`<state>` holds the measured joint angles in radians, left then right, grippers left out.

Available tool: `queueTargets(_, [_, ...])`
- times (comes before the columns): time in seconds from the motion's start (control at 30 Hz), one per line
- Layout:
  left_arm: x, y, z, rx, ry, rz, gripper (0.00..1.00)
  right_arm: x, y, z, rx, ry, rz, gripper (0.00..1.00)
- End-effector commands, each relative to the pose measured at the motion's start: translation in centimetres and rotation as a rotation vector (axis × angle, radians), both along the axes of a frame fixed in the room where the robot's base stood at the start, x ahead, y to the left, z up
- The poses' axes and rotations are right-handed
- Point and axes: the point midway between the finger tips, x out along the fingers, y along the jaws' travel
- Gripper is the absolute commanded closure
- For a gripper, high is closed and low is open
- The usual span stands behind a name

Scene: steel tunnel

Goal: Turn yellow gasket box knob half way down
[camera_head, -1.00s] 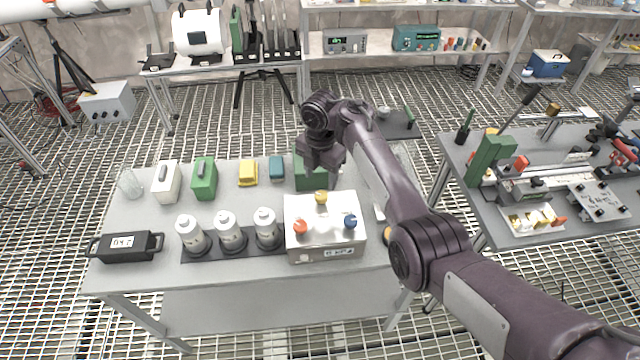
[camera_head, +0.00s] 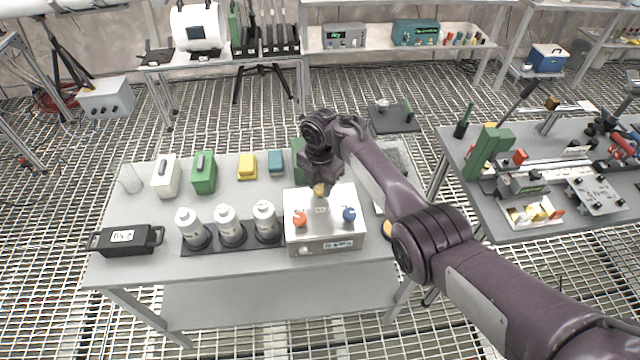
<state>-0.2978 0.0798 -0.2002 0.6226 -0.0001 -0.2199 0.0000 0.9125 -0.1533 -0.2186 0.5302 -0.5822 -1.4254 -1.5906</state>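The gasket box (camera_head: 325,238) is a pale metal box at the right part of the grey table. On its top are an orange-red knob (camera_head: 299,219) at left, a blue knob (camera_head: 349,214) at right and a yellow knob (camera_head: 319,190) at the back. My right gripper (camera_head: 319,183) points down at the yellow knob from above and behind. Its fingers are small and dark and meet the knob's upper part in the picture; I cannot tell whether they grip it. My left gripper is not in view.
Three white-capped canisters (camera_head: 228,226) stand on a dark mat left of the box. A black case (camera_head: 126,240) lies at the table's left end. Green (camera_head: 204,174), white, yellow and teal items stand along the back. A second table (camera_head: 520,228) with tools is at right.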

Motion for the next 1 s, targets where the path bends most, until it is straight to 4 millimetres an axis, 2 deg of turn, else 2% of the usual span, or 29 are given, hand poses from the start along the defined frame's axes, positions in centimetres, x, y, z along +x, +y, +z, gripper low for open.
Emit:
queueTargets(0.03, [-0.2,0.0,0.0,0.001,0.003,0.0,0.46,0.0,0.0,0.0,0.0,0.0,0.0,0.84])
queueTargets(0.1, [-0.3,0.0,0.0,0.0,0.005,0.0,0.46,0.0,0.0,0.0,0.0,0.0,0.0,0.91])
queueTargets(0.47, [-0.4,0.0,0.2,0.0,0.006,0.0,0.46,0.0,0.0,0.0,0.001,0.001,-0.068,0.91])
queueTargets(0.67, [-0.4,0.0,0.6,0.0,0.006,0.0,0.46,0.0,0.1,0.1,0.001,0.001,-0.2,0.91])
queueTargets(1.0, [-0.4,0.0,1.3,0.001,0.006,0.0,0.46,0.0,0.2,0.1,0.001,0.001,-0.517,0.91])
